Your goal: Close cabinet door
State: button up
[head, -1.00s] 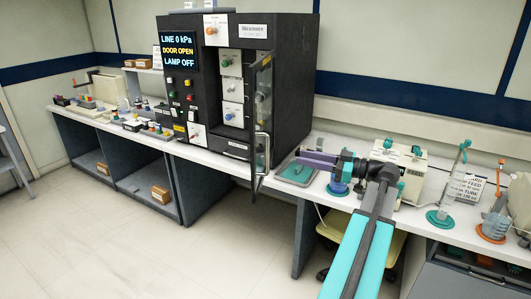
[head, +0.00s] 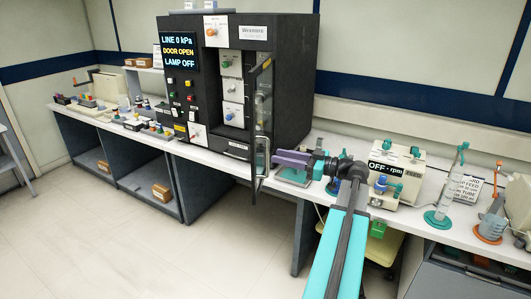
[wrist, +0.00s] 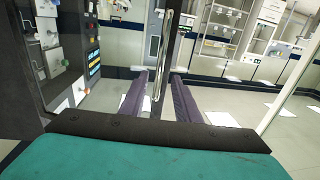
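The dark cabinet (head: 290,75) stands on the bench with its door (head: 265,95) swung open toward the front. The door has a dark frame, a clear pane and a vertical metal handle (head: 267,153). The display (head: 179,50) reads DOOR OPEN. My gripper (head: 275,157) is right beside the door at handle height, its purple fingers pointing left at it. In the wrist view, the two fingers (wrist: 160,78) are spread apart, and the handle (wrist: 164,50) appears in the gap between them. I cannot tell whether they touch it.
A green-edged tray (head: 295,176) lies on the bench below my gripper. A cream machine reading OFF rpm (head: 397,172) and a teal-based stand (head: 437,219) are to the right. The floor (head: 130,240) in front of the bench is clear.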

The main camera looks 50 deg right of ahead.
jog(key=p, duration=0.2)
send_over(267, 174)
jog(key=shift+d, duration=0.35)
grip_shut()
jog(key=shift+w+a+f, duration=0.1)
jog(key=shift+a+f, duration=0.05)
jog(key=shift+f, duration=0.05)
jog(key=shift+b, duration=0.35)
